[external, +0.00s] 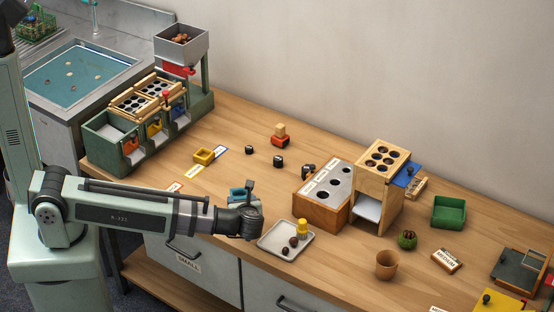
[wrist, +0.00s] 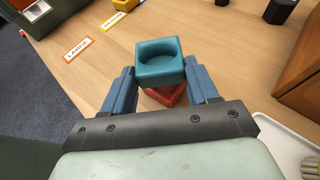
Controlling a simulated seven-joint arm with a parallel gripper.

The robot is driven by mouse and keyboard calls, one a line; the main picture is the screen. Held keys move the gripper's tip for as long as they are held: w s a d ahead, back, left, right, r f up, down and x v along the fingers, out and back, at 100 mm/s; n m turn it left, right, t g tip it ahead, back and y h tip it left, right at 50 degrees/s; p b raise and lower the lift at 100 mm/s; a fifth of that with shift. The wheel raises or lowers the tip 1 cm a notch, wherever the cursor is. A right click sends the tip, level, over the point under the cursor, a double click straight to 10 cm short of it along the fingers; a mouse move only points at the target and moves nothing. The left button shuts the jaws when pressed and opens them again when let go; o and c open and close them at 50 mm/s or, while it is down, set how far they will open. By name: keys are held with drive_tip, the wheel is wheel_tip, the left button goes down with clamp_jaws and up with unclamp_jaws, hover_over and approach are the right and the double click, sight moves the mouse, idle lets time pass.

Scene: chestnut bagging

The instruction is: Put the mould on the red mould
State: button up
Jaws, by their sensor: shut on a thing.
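A teal mould (wrist: 160,62), square with a round hollow, is between the blue fingers of my gripper (wrist: 161,88) in the wrist view. My gripper is shut on it. The red mould (wrist: 165,96) shows directly below the teal one, partly covered by it. The teal one looks slightly turned relative to it, and I cannot tell whether they touch. In the external view the teal mould (external: 238,193) shows behind my wrist, above the table near its front edge; the red mould is hidden there.
A tray (external: 267,244) with brown balls and a yellow item stands right of my gripper. A wooden box with holes (external: 320,207) is further right. A yellow mould (external: 203,157) and size labels lie behind left. Small black pieces (external: 278,161) stand behind on the table.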

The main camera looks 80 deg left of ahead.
drive_tip(key=shift+f, duration=1.15)
drive_tip(key=shift+f, duration=0.15)
drive_tip(key=o, duration=1.1)
drive_tip(key=shift+r, duration=0.2)
drive_tip(key=v, duration=1.2)
drive_tip(key=shift+f, duration=0.1)
